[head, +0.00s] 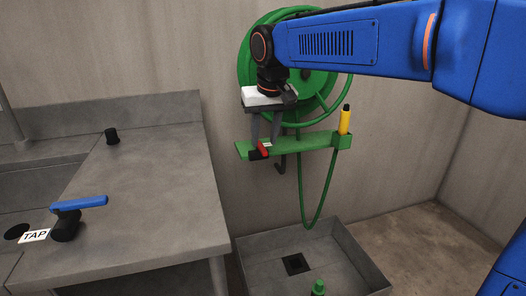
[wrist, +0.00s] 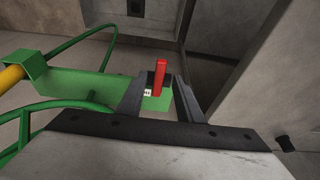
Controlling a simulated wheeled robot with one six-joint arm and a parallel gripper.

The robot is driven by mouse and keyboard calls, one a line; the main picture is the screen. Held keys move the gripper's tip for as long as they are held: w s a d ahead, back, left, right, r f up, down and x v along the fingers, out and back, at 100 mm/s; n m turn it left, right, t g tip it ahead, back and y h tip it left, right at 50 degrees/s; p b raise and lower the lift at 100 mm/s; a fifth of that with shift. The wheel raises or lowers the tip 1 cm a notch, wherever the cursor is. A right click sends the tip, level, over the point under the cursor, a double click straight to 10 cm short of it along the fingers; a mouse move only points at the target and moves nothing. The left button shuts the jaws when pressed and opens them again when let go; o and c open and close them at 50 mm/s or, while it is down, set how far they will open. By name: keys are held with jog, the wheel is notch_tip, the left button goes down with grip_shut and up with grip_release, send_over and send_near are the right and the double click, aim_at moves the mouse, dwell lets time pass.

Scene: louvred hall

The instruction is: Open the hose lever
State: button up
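The hose lever is a small red handle (head: 263,149) on a dark base at the left part of a green bracket (head: 310,143) on the wall. My gripper (head: 266,138) points down over it with its fingers apart. In the wrist view the red lever (wrist: 161,76) shows upright in the picture, in the gap between the two fingertips of my gripper (wrist: 160,82). Neither finger clearly touches it. A small white label (wrist: 148,92) lies beside the lever, partly hidden by a finger.
A green hose reel (head: 245,62) hangs behind my arm. A yellow nozzle (head: 344,120) stands at the bracket's right end. A grey basin (head: 362,262) with a drain lies below. At left, a counter (head: 160,190) carries a blue lever (head: 80,203) labelled TAP.

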aim_at(263, 149)
jog(key=shift+x, duration=2.75)
jog(key=shift+c, duration=0.4)
grip_shut()
